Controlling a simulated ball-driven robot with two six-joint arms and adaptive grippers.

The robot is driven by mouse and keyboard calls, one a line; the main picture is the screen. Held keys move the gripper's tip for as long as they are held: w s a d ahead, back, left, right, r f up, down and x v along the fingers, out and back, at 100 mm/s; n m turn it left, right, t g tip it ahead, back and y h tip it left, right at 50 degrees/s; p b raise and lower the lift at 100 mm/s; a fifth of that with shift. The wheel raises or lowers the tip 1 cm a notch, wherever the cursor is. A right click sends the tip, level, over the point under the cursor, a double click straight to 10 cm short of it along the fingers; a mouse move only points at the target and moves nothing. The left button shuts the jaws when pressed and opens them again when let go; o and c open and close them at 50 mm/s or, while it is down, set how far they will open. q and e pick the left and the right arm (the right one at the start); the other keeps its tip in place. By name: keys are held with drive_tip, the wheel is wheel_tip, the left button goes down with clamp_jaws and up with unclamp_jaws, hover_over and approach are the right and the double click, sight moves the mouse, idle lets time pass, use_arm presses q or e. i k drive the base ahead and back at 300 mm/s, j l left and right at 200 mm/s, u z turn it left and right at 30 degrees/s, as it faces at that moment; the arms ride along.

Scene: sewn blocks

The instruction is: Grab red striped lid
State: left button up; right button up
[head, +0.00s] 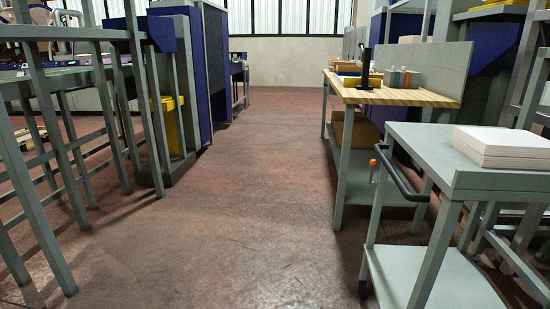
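No red striped lid can be made out in the head view. A wooden-topped workbench (400,94) stands at the middle right. Small cups or containers (402,78) in green, grey and reddish tones stand on it, too small to tell apart. A yellow tray (361,81) and a dark upright stand (365,68) are beside them. Neither of my grippers is in view.
A grey cart (478,150) with a black handle and white boxes (503,141) stands at the near right. Grey tables and frames (60,76) line the left, with a yellow bin (172,125). The reddish floor (245,190) between is clear to the back wall.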

sight(335, 63)
drive_tip(key=i+j+u, duration=0.2)
drive_tip(key=i, duration=0.35)
drive_tip(key=i+u, duration=0.25)
drive_tip(key=i, duration=0.3)
drive_tip(key=i+l+z, duration=0.1)
drive_tip(key=i+z, duration=0.25)
drive_tip(key=i, duration=0.5)
drive_tip(key=i+j+z, duration=0.3)
drive_tip(key=i, duration=3.15)
drive_tip(key=j+u, duration=0.05)
drive_tip(key=j, duration=0.1)
